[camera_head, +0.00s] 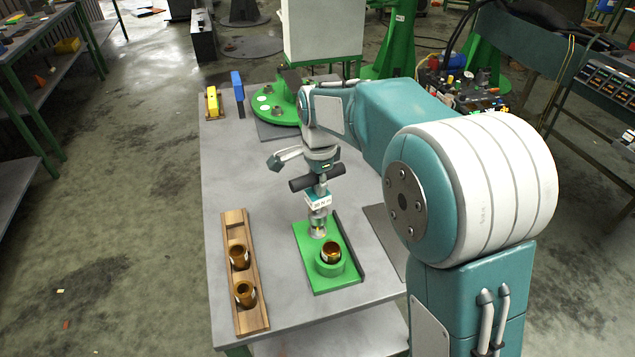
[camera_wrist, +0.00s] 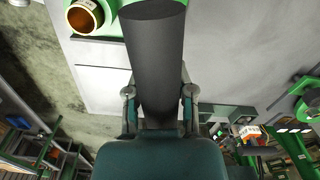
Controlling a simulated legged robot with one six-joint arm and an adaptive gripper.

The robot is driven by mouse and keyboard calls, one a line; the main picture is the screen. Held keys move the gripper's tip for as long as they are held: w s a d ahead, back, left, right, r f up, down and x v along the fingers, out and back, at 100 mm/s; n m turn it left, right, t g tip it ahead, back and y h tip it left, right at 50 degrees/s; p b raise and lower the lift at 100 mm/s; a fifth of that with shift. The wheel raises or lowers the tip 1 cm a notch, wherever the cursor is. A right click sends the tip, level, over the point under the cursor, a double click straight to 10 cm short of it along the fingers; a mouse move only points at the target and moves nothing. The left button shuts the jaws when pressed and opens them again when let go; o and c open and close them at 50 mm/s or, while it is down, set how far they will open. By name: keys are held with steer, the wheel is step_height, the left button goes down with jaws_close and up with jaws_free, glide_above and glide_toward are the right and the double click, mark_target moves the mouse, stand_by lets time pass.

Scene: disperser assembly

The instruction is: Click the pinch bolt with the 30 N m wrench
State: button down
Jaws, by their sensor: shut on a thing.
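My gripper (camera_head: 319,166) is shut on the black cross handle of the 30 N m wrench (camera_head: 318,202). The wrench stands about upright, its white label facing the camera. Its lower end is over the back part of the green fixture (camera_head: 315,278), behind the bronze bush (camera_head: 331,249) in the fixture's round clamp. The pinch bolt cannot be made out; the wrench's end covers that spot, and I cannot tell whether they touch. In the wrist view the black handle (camera_wrist: 156,55) lies between my two fingers (camera_wrist: 159,92), and the bronze bush (camera_wrist: 82,18) shows at top left.
A wooden rack (camera_head: 236,222) with two bronze bushes stands left of the fixture. A green round base (camera_head: 268,104), a yellow tool (camera_head: 212,102) and a blue tool (camera_head: 238,88) are at the table's back. The grey table (camera_head: 225,160) is clear at middle left.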

mark_target(316, 198)
steer(key=n, duration=0.7)
steer(key=shift+w+f+n, duration=0.1)
steer(key=shift+f+n, duration=0.15)
steer(key=shift+n, duration=0.05)
steer(key=n, duration=0.6)
steer(key=shift+a+f, duration=0.15)
steer(key=shift+f, duration=0.05)
steer(key=shift+s, duration=0.2)
steer(key=shift+f, duration=1.65)
steer(key=shift+m, duration=5.7)
steer(key=shift+n, duration=0.3)
